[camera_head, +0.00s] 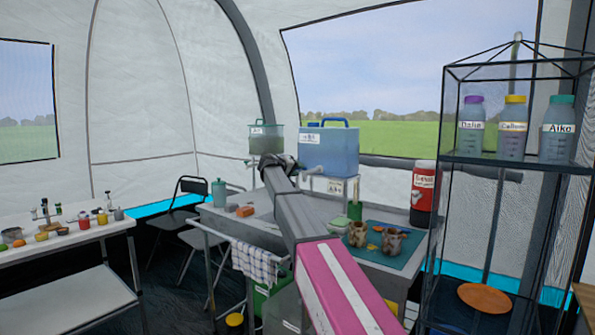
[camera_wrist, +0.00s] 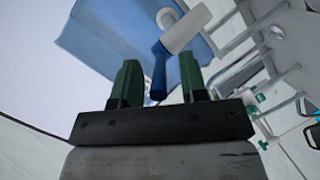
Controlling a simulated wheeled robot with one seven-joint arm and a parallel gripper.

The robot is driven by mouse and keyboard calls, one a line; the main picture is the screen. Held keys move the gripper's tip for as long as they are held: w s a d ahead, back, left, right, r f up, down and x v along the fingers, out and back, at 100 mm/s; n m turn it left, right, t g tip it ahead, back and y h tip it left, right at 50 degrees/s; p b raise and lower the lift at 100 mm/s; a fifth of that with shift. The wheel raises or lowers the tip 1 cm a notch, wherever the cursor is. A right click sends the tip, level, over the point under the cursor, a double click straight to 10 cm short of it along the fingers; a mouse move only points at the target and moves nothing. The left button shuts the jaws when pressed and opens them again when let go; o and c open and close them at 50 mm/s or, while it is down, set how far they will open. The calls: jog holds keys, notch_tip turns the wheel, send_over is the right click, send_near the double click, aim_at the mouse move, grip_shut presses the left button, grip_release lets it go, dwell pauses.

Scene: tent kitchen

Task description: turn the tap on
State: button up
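The tap is a pale grey spout with a dark blue lever (camera_wrist: 158,72), seen in the wrist view in front of the blue water container (camera_wrist: 125,35). In the head view the container (camera_head: 335,152) stands on a white stand, with the pale tap (camera_head: 312,171) low on its left side. My gripper (camera_wrist: 159,60) is open, its two green fingers apart. The lever shows in the gap between them, with space on both sides; I cannot tell its depth relative to the fingertips. In the head view my dark gripper (camera_head: 272,160) is left of the container, its fingers hidden.
A clear green-lidded container (camera_head: 265,139) is behind my gripper. A black-framed shelf (camera_head: 490,162) stands at right.

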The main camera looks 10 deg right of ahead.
jog(key=shift+d, duration=0.1)
grip_shut()
jog(key=shift+d, duration=0.1)
jog(key=shift+s+d+n+t+y, duration=0.15)
jog(key=shift+d+n+t+y, duration=0.05)
jog(key=shift+n+t+y, duration=0.45)
jog(key=shift+s+d+n+t+y, duration=0.2)
jog(key=shift+d+n+t+y, duration=0.05)
jog(key=shift+n+t+y, duration=0.35)
jog(key=shift+s+d+n+t+y, duration=0.15)
jog(key=shift+d+n+t+y, duration=0.05)
jog(key=shift+n+t+y, duration=0.4)
grip_release()
